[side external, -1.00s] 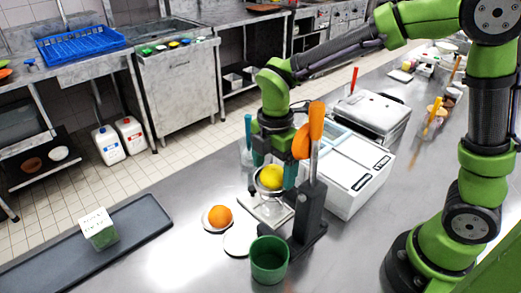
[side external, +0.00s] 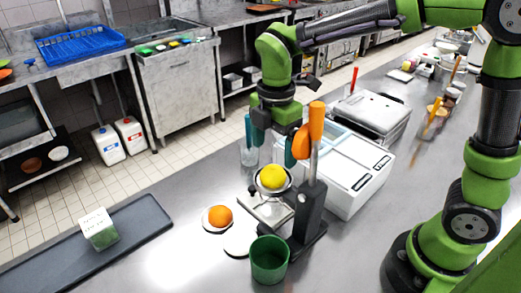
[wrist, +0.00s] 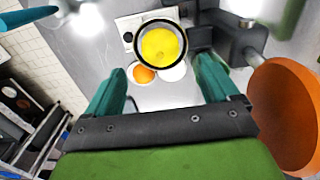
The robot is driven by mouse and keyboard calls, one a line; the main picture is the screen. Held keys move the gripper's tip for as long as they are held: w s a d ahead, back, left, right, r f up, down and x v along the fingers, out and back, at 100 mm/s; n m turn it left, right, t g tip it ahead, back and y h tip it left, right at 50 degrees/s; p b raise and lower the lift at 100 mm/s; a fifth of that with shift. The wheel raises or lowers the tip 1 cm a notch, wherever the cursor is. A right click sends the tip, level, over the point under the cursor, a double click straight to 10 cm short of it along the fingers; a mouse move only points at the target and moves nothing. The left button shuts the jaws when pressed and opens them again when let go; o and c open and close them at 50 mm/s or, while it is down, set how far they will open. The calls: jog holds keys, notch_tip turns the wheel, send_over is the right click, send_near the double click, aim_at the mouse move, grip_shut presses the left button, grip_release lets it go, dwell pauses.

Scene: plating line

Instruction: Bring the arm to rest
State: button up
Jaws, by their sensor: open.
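My gripper (side external: 275,150) is open and empty above the juicer. In the wrist view its two teal fingers (wrist: 160,95) stand wide apart. A yellow fruit (side external: 272,177), seemingly a lemon, rests in the juicer's round cup below the fingers; it also shows in the wrist view (wrist: 160,46). The juicer (side external: 310,205) has a dark stand and an orange-handled lever (side external: 316,112), raised upright, close to the right side of my gripper.
An orange (side external: 220,216) sits on a small white plate left of the juicer. A green cup (side external: 269,260) stands in front. A white-lidded container (side external: 345,175) is at the right. A dark tray (side external: 145,222) holds a green-and-white box (side external: 98,229).

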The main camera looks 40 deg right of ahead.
aim_at(274, 168)
notch_tip(274, 168, up, 7)
notch_tip(274, 168, down, 14)
jog(key=shift+s+r, duration=0.1)
jog(key=shift+r, duration=0.05)
notch_tip(274, 168, up, 12)
jog(key=w+d+f+m, duration=0.1)
jog(key=d+f+m, duration=0.2)
jog(key=d+m, duration=0.45)
jog(key=w+d+f+m, duration=0.15)
jog(key=d+m, duration=0.35)
jog(key=m, duration=0.6)
jog(key=a+f+m, duration=0.1)
jog(key=a, duration=0.3)
jog(key=a+f+m, duration=0.1)
jog(key=a, duration=0.4)
jog(key=w+a+f+m, duration=0.1)
jog(key=a+m, duration=0.1)
jog(key=a, duration=0.2)
jog(key=shift+a+f, duration=0.3)
jog(key=shift+f, duration=0.1)
